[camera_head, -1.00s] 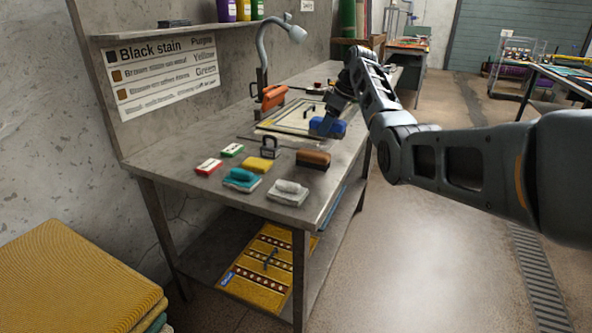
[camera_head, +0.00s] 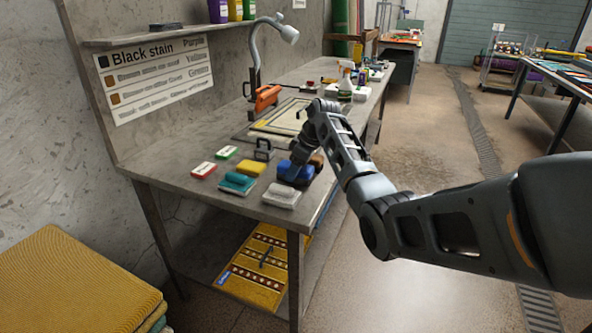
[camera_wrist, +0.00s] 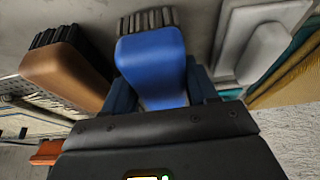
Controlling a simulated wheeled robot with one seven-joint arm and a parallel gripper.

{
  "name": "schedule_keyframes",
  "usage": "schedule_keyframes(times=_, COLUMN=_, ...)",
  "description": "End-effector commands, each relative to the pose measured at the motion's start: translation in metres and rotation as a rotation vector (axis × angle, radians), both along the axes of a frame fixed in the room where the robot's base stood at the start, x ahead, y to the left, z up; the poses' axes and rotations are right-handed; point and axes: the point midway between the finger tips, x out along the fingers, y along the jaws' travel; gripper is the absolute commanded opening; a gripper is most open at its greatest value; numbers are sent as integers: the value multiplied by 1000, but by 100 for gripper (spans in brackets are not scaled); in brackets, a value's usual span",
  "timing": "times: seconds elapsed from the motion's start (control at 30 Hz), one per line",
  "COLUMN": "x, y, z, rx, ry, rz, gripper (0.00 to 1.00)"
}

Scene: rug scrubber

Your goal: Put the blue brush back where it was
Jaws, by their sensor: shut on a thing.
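The blue brush (camera_head: 293,172) is held in my gripper (camera_head: 298,167) over the front part of the workbench, between the brown brush and the white-grey brush. In the wrist view the blue brush (camera_wrist: 152,62) sits between the two fingers of my gripper (camera_wrist: 158,88), its dark bristles pointing away. The brown brush (camera_wrist: 68,72) is close on its left there, and the white-grey brush (camera_wrist: 255,45) is on its right. In the head view the brown brush (camera_head: 317,161) is partly hidden behind my arm. Whether the blue brush's bristles touch the bench is not clear.
A dark handled block (camera_head: 263,151) stands behind. An orange tool (camera_head: 266,97) and framed panel (camera_head: 285,118) are farther back.

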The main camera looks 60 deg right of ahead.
Motion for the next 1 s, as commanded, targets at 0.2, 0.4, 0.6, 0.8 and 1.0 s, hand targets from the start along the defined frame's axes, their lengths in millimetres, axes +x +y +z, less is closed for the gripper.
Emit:
schedule_keyframes(times=0.2, x=0, y=-1, z=-8, rx=-3, ry=-1, rz=1, gripper=26)
schedule_keyframes(times=0.4, x=0, y=0, z=-9, rx=-1, ry=-1, rz=1, gripper=26)
schedule_keyframes(times=0.6, x=0, y=0, z=-10, rx=-1, ry=-1, rz=1, gripper=72)
schedule_keyframes(times=0.8, x=0, y=0, z=-10, rx=-1, ry=-1, rz=1, gripper=83)
schedule_keyframes(times=1.0, x=0, y=-1, z=-7, rx=-2, ry=-1, rz=0, gripper=83)
